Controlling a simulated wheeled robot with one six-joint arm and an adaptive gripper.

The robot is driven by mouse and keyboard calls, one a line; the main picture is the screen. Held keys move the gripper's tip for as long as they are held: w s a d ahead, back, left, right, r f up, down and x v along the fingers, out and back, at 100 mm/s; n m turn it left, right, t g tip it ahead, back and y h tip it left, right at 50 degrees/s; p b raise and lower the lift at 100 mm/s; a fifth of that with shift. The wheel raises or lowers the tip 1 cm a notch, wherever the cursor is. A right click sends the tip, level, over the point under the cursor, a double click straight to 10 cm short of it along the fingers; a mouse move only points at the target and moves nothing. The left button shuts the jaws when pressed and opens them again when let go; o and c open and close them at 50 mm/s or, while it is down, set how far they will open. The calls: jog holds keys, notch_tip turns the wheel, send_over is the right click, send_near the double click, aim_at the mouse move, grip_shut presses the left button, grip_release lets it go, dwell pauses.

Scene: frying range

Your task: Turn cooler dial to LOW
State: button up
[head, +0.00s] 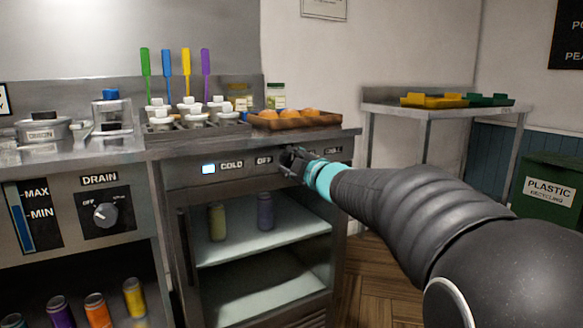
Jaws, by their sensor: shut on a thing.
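The cooler (262,243) stands at the middle, with open shelves under a dark control strip. The strip carries a lit white display (208,169), the word COLD and an OFF label (264,160). My gripper (291,160) is at the strip, just right of the OFF label, shut on the cooler dial. The gripper covers the dial, so its pointer cannot be read. Lettering right of the gripper is partly covered by my arm, and I cannot see a LOW label clearly.
A drain dial (105,213) is on the left unit. A brown tray (255,122) with orange-brown items and white-lidded tubs stand on the counter above the strip. A steel side table (440,112) and a green recycling bin (548,200) stand at right. Wooden floor shows between.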

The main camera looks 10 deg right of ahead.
jog(key=shift+n, duration=0.5)
jog(key=o, duration=1.1)
